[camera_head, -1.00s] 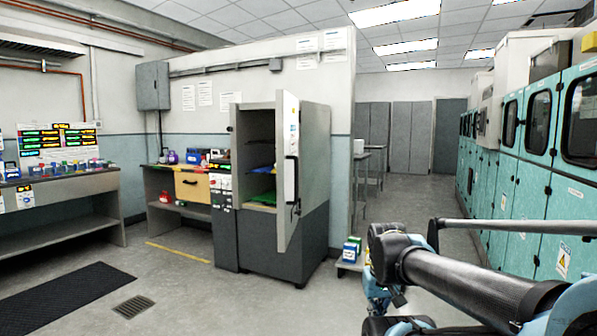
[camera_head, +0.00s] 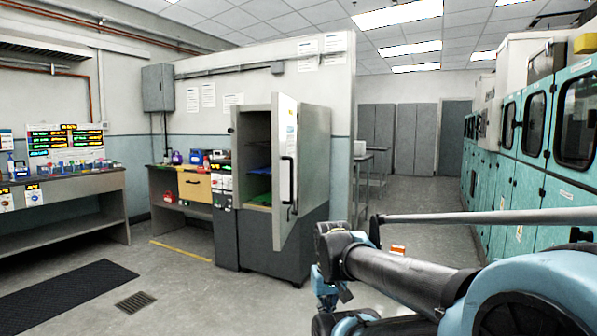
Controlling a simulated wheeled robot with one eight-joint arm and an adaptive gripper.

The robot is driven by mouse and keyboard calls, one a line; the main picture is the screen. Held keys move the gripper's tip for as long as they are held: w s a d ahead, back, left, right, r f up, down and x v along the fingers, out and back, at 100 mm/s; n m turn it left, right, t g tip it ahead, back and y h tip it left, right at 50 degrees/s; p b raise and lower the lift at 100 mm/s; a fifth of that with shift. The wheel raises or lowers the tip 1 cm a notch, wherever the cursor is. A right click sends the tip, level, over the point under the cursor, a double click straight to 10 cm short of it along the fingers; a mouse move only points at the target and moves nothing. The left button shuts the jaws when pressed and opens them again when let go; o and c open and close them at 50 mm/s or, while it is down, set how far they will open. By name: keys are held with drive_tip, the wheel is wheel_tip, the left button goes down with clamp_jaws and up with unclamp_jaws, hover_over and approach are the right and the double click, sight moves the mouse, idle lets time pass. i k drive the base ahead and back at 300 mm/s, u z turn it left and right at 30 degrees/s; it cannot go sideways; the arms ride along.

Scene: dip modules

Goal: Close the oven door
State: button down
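The oven (camera_head: 315,150) is a tall grey cabinet on a dark base near the centre of the head view. Its door (camera_head: 284,215) is pale, with a dark vertical handle (camera_head: 289,178), and stands wide open towards me. The chamber shows to the left of the door, with blue and green items (camera_head: 259,198) on its shelves. My arm reaches in from the lower right. Its end, around my gripper (camera_head: 345,293), is right of and below the door, and appears apart from it. The fingers are small and partly hidden by my arm, so their opening is unclear.
A workbench (camera_head: 165,183) with a yellow drawer stands left of the oven. Another bench (camera_head: 70,186) with coloured modules is at far left. Teal cabinets (camera_head: 535,130) line the right side. Clear floor (camera_head: 190,290) lies in front of the oven; an orange-white item (camera_head: 398,249) shows behind my arm.

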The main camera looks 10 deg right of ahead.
sight(285, 117)
drive_tip(key=i, duration=1)
